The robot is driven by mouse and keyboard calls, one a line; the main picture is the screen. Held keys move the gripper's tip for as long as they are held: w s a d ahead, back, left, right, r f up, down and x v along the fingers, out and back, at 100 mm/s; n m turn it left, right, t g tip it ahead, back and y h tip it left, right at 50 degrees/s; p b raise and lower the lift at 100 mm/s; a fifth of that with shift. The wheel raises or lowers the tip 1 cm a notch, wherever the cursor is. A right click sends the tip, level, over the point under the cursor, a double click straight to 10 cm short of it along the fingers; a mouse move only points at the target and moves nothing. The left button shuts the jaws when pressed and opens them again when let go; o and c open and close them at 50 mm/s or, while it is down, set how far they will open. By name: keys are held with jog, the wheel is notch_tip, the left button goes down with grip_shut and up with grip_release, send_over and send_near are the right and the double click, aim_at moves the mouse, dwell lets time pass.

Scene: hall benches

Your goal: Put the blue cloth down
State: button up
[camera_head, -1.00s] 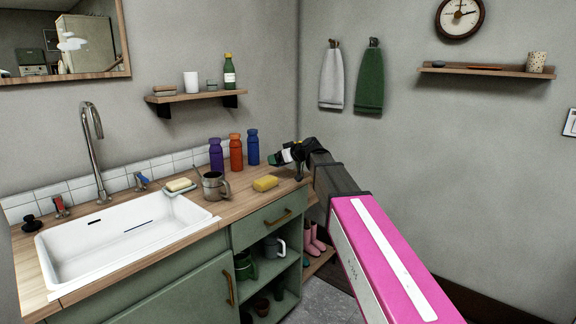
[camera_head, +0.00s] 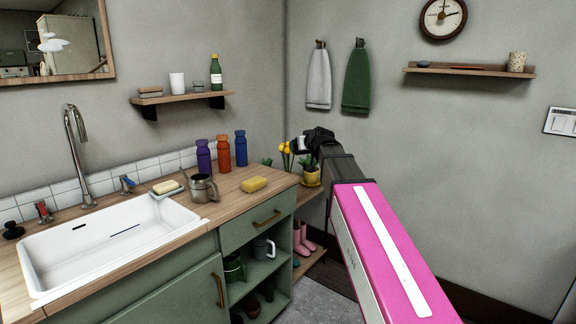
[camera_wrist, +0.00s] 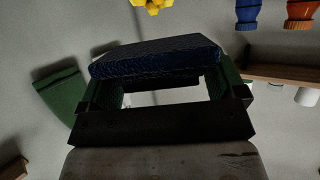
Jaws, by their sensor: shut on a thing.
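The blue cloth (camera_wrist: 155,58) shows in the wrist view as a dark blue folded slab, lying across the far end of my gripper (camera_wrist: 168,88). My gripper is shut on it, with one finger on each side. In the head view my gripper (camera_head: 316,139) is a dark shape in the air beyond the right end of the counter, in front of the wall and above the flower pot. The cloth cannot be told apart from the gripper there.
A wall shelf (camera_head: 470,70) is at right.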

jog(key=d+r+m+h, duration=0.2)
jog(key=d+m+h, duration=0.2)
jog(key=d, duration=0.9)
jog(key=a+n+y, duration=0.1)
jog(key=a, duration=0.4)
jog(key=a+f+n+y, duration=0.1)
jog(key=a+n+y, duration=0.1)
jog(key=a, duration=0.3)
jog(key=a+f+n+y, duration=0.1)
jog(key=a+y, duration=0.1)
jog(key=a, duration=0.4)
jog(key=shift+f+n, duration=0.2)
jog(key=shift+n, duration=0.2)
jog(key=s+a+n+g+y, duration=0.1)
jog(key=a+n+g+y, duration=0.1)
jog(key=a, duration=0.6)
jog(key=s+a+f+n+g+y, duration=0.1)
jog(key=s+a+n+g+y, duration=0.1)
jog(key=a, duration=0.7)
jog(key=shift+s+n+y, duration=0.3)
jog(key=shift+n+y, duration=0.3)
jog(key=shift+n, duration=0.2)
send_over(277, 177)
notch_tip(277, 177, down, 7)
jog(key=shift+w, duration=0.15)
jog(key=shift+f, duration=1.8)
jog(key=shift+f, duration=0.15)
jog(key=o, duration=0.6)
